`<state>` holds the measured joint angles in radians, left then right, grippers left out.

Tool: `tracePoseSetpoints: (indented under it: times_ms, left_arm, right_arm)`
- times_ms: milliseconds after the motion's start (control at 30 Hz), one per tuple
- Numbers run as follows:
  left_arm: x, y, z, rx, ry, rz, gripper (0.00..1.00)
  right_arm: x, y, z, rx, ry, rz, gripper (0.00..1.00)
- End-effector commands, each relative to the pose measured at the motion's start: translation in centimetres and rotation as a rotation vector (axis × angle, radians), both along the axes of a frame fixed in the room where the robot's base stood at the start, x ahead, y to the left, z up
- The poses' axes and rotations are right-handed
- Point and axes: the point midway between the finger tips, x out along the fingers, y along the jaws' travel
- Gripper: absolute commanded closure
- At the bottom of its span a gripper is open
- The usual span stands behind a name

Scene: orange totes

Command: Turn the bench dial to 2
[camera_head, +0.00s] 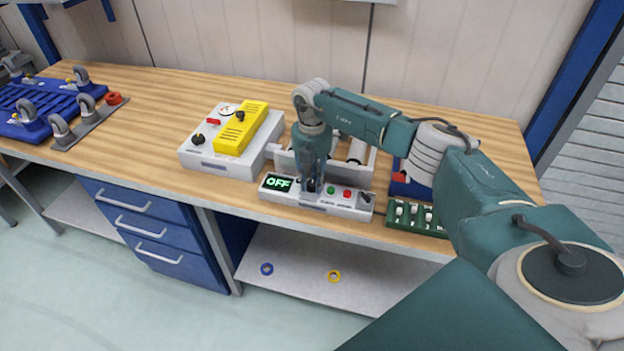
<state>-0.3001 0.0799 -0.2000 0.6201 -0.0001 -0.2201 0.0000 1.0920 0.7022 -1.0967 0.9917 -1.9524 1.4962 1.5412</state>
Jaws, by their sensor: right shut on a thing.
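The bench dial is a small dark knob on a low light-grey control panel (338,203) at the bench's front edge. The panel's display (279,183) reads OFF in green. To the right of the dial the panel carries a green button (331,190), a red button (347,194) and another dark knob (366,197). My right gripper (310,187) points straight down at the panel, shut on the dial between the display and the green button. The gripper hides most of the dial, so its pointer cannot be read. My left gripper is not in view.
A grey box with a yellow device (241,128) stands left of the panel. A white roller unit (357,152) is just behind it. A green tray (418,217) of small parts lies to the right. Blue pallets with casters (35,105) are far left. The wooden bench (140,130) is clear between.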

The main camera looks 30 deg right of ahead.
Motion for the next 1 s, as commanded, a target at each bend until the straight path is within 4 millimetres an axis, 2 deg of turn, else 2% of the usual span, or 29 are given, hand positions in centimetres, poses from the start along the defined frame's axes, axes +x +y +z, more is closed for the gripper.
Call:
tracePoseSetpoints:
  times_ms: [667, 700, 767, 800, 1000]
  left_arm:
    - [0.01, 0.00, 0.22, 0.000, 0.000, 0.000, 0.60]
    - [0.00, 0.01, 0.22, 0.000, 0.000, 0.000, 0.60]
    - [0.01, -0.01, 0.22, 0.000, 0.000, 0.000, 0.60]
    - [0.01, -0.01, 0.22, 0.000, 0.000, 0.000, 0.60]
    - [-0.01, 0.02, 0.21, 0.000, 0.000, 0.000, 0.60]
  right_arm:
    - [0.15, -0.06, 0.16, 0.000, -0.004, -0.066, 1.00]
    - [0.15, -0.06, 0.16, 0.000, -0.004, -0.065, 0.71]
    - [0.14, -0.05, 0.15, 0.000, -0.004, -0.065, 0.59]
    - [0.12, -0.04, 0.14, 0.000, -0.004, -0.065, 0.56]
    - [0.06, -0.03, 0.07, 0.000, -0.002, -0.064, 0.56]
